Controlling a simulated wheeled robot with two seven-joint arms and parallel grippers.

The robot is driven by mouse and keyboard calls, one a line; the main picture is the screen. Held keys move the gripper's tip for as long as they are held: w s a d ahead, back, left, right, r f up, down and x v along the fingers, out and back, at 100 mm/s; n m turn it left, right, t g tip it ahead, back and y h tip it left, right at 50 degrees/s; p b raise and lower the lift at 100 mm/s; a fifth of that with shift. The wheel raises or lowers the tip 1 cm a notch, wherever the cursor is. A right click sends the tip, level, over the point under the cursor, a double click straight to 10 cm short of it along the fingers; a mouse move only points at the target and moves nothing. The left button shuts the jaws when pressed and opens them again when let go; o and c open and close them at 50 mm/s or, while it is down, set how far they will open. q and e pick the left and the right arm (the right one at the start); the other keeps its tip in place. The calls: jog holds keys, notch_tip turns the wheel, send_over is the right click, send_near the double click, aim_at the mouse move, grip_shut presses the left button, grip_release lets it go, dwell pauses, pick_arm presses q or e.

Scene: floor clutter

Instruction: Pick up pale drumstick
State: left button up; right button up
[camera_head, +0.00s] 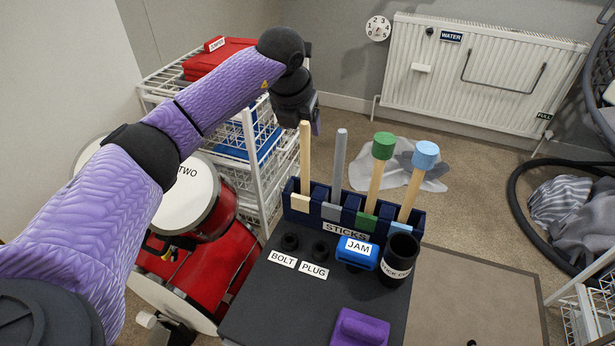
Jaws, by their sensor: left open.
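The pale drumstick (305,160) is a plain light wood stick. It stands upright at the left end of the dark blue rack (345,229) labelled STICKS, with a pale tag at its foot. My left arm comes in from the left in a purple sleeve. My left gripper (312,122) is open, near the top of the pale drumstick; I cannot tell whether the stick's tip is between the fingers. To the right in the rack stand a grey stick (339,165), a green-headed mallet (379,170) and a blue-headed mallet (416,180). My right gripper is not in view.
Red drums (205,275) and a white wire rack (262,165) stand left.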

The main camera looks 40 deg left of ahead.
aim_at(303, 132)
pick_arm(q)
jog(key=b+x, duration=0.2)
jog(key=x, duration=0.2)
jog(key=shift+f+b, duration=0.3)
jog(key=shift+b, duration=0.05)
jog(key=shift+w+f, duration=0.25)
jog(key=shift+f, duration=0.05)
jog(key=shift+r, duration=0.2)
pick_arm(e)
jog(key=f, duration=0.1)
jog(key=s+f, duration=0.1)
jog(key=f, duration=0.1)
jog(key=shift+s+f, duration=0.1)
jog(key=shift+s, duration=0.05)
pick_arm(q)
jog(key=shift+c, duration=0.3)
grip_shut()
